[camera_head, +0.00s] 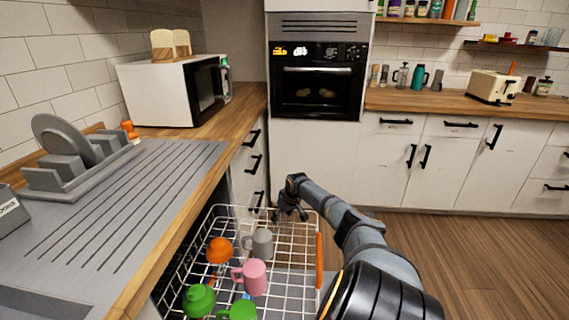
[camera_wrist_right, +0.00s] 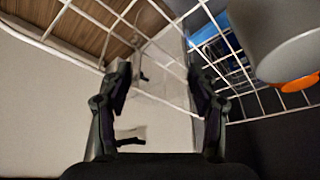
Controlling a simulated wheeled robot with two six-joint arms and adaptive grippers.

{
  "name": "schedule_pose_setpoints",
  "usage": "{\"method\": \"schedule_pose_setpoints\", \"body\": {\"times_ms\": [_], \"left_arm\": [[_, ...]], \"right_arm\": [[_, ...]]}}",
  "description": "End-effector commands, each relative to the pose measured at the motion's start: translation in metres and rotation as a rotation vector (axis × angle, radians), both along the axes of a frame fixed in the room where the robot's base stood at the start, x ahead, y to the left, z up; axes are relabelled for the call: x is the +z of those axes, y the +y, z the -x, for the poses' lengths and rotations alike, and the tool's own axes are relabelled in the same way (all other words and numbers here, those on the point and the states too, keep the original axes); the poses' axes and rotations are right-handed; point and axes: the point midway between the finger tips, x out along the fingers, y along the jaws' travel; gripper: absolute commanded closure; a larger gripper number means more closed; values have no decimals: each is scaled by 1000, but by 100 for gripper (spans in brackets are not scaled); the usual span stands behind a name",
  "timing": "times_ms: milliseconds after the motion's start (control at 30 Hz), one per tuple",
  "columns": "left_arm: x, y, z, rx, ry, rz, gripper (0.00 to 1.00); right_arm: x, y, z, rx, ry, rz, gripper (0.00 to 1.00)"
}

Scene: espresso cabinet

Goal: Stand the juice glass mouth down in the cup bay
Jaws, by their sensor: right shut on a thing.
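My right gripper (camera_head: 290,213) is at the far end of the white wire rack (camera_head: 318,228), low over its far edge. In the right wrist view its two fingers (camera_wrist_right: 161,88) stand apart on either side of a clear, see-through thing (camera_wrist_right: 163,72), which looks like the juice glass; the gripper is shut on it. Its outline is faint, and I cannot tell which way its mouth points. In the head view the held glass cannot be made out clearly. My left gripper is not in view.
The rack holds a grey mug (camera_head: 262,243), an orange mug (camera_head: 219,250), a pink mug (camera_head: 252,277) and green mugs (camera_head: 199,300). A grey mug also looms close in the wrist view (camera_wrist_right: 275,45). The ribbed counter (camera_head: 130,210) borders the rack on the left; open floor (camera_head: 450,260) lies right.

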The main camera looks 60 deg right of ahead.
Motion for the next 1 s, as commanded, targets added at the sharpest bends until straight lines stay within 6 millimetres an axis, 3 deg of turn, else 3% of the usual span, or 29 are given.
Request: {"method": "schedule_pose_setpoints", "body": {"times_ms": [967, 1000], "left_arm": [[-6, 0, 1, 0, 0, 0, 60], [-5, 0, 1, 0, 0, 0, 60]], "right_arm": [[-14, 3, -1, 0, -1, 0, 80], [-13, 3, -1, 0, -1, 0, 35]]}}
